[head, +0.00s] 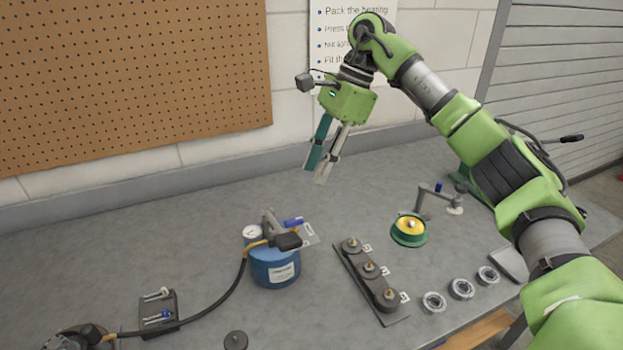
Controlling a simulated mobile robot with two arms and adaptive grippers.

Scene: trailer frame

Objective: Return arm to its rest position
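My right arm (486,160) comes in from the lower right and arches over the right part of the workbench. Its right gripper (317,174) hangs above the back of the bench, with the fingers pointing down and slightly left. One finger is teal and the other is grey. They show close together and nothing is seen between them, but the angle does not show whether they are open or shut. The gripper appears apart from everything on the bench. My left gripper is not in view.
A small bolt rack (158,312) is front left. The bench's back left is clear.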

